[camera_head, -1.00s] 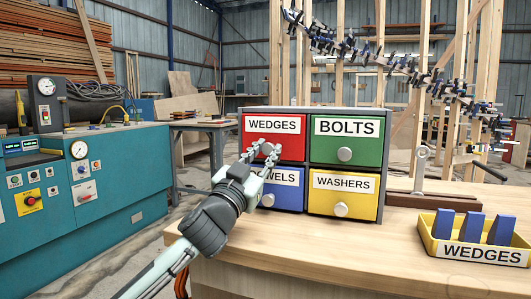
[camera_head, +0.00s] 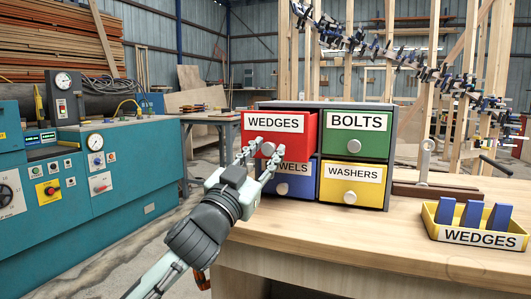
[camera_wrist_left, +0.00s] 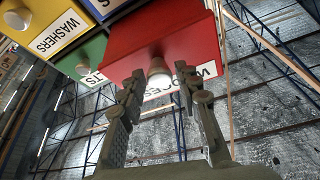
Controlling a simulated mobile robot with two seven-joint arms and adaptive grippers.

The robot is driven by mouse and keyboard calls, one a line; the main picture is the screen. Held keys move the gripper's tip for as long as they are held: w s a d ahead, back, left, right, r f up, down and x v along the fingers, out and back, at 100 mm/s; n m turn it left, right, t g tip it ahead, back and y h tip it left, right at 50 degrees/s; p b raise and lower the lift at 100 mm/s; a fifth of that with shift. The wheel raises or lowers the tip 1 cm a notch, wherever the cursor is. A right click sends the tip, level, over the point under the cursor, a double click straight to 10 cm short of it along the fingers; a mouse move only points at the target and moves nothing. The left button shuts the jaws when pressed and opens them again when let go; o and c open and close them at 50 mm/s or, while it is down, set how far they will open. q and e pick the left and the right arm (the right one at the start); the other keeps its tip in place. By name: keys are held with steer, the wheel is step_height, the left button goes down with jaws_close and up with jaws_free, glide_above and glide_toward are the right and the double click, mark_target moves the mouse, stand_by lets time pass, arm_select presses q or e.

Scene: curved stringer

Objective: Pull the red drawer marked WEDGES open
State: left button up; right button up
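The red drawer marked WEDGES (camera_head: 310,140) is at the cabinet's upper left. Its front stands out past the other drawer fronts, so it is partly open. It also shows from below in the wrist view (camera_wrist_left: 150,30). Its pale round knob (camera_head: 267,149) is between the fingers of my left gripper (camera_head: 261,157). In the wrist view the knob (camera_wrist_left: 159,74) lies between the two fingertips of the left gripper (camera_wrist_left: 158,85), with a small gap seeming to show on each side. My right gripper is not in view.
The cabinet also has a green BOLTS drawer (camera_head: 375,145), a blue drawer (camera_head: 300,186) partly hidden by the gripper, and a yellow WASHERS drawer (camera_head: 370,190). A yellow WEDGES tray (camera_head: 430,222) with blue wedges stands right on the wooden bench (camera_head: 340,235). Teal machine (camera_head: 130,165) at left.

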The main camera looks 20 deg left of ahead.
arm_select(q)
steer(key=shift+o, duration=0.8)
steer(key=shift+s+f, duration=0.1)
steer(key=shift+s, duration=0.05)
steer(key=v, duration=1.1)
steer(key=shift+s, duration=0.3)
steer(key=shift+f, duration=0.1)
